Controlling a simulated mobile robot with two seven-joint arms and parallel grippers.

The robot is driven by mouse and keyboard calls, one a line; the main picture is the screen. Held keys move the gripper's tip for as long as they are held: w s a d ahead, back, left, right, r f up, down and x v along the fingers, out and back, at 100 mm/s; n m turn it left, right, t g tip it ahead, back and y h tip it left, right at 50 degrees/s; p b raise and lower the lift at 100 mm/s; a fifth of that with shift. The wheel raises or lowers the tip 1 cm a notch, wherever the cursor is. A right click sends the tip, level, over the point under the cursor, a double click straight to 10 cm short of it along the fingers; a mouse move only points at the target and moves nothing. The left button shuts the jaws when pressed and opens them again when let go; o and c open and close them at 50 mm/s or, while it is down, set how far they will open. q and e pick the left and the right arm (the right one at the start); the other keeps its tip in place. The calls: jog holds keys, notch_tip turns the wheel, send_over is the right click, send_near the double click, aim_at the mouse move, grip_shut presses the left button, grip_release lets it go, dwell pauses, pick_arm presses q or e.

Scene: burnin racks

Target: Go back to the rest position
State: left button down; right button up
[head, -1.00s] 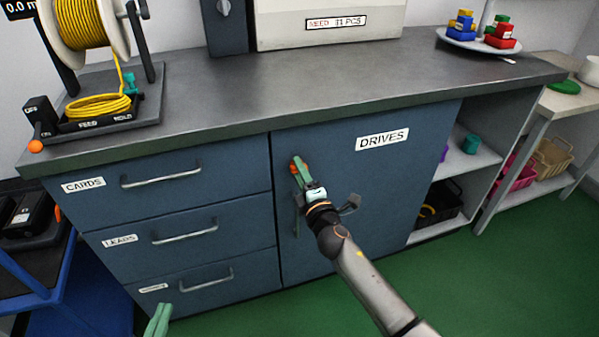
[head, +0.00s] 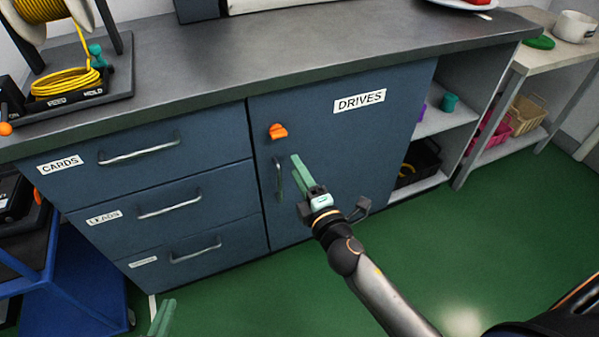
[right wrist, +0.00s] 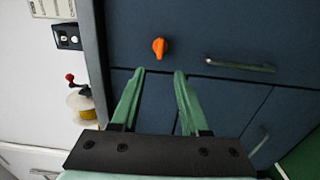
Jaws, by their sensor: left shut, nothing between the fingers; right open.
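My right gripper (head: 297,164) is open and empty in front of the blue DRIVES door (head: 345,160). Its green fingers also show spread apart in the right wrist view (right wrist: 159,73). An orange turn latch (head: 277,131) sits on the door, just above and left of the fingertips in the head view. In the right wrist view the latch (right wrist: 159,47) lies beyond the fingertips, with a visible gap. The door is closed, and its handle (head: 279,180) is left of the fingers. My left gripper (head: 168,308) is shut and empty at the bottom edge; only its fingertips show.
The grey worktop (head: 280,60) runs above the CARDS and LEADS drawers (head: 75,215), which are closed. A yellow cable reel (head: 45,12) stands at the left. A blue cart (head: 85,280) is at the lower left. Open shelves (head: 440,125) are at the right. Green floor (head: 480,235) is clear in front.

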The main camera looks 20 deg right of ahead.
pick_arm(q)
jog(key=shift+w+r, duration=0.1)
jog(key=shift+r, duration=0.05)
pick_arm(e)
jog(key=shift+s, duration=0.2)
jog(key=s+a+f+m+g+y, duration=0.2)
jog(key=s+f+m+g, duration=0.15)
jog(key=s+m, duration=0.45)
jog(key=s+a+f+m+g+y, duration=0.1)
jog(key=s+f+m+g, duration=0.1)
jog(key=s+f+m, duration=0.45)
pick_arm(q)
jog(key=s+a+r+n+g+y+p, duration=0.1)
jog(key=s+r+p, duration=0.5)
jog(key=p, duration=1.4)
jog(key=shift+s+a+r+g+p, duration=0.15)
jog(key=shift+a+r+g+p, duration=0.2)
jog(key=shift+a+r+g, duration=0.45)
pick_arm(e)
jog(key=s+d+r+m+g+h, duration=0.1)
jog(key=s+r+m+g, duration=0.1)
jog(key=s+r, duration=0.5)
notch_tip(320, 180, up, 2)
jog(key=shift+s+d+r+g, duration=0.1)
jog(key=shift+s+d+g, duration=0.1)
jog(key=shift+d+g, duration=0.25)
pick_arm(q)
jog(key=shift+d, duration=0.2)
pick_arm(e)
jog(key=shift+a, duration=0.1)
